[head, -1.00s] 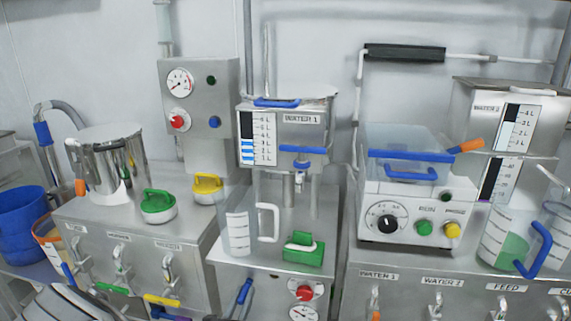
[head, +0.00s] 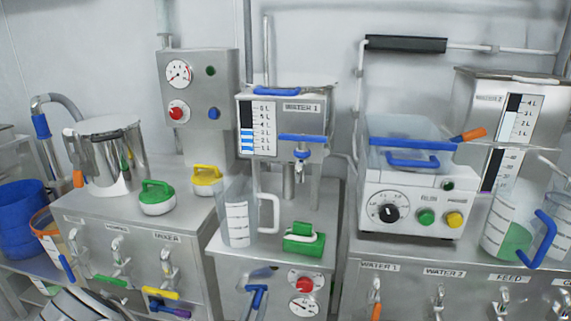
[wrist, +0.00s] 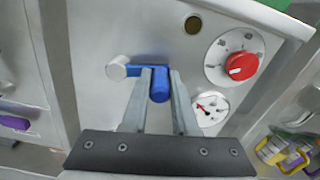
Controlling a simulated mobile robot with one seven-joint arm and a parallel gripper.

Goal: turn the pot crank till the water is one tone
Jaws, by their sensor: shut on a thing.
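The blue crank shows in the wrist view, its arm (wrist: 148,71) running right from a pale round hub to a hanging blue handle (wrist: 160,91). It is on a steel cabinet front. My gripper (wrist: 160,80) has a finger on each side of the handle and is shut on it. In the head view the blue crank (head: 256,297) is at the bottom centre, on the cabinet below the WATER 1 tank (head: 313,124). A steel pot (head: 105,158) stands on the left cabinet. Its inside and any water's tone cannot be seen.
A red knob (wrist: 242,66) and a small gauge (wrist: 209,106) sit right of the crank. A clear jug (head: 238,222) and a green-handled block (head: 304,240) stand above on the cabinet top. Yellow-handled things (wrist: 275,150) lie at the lower right in the wrist view.

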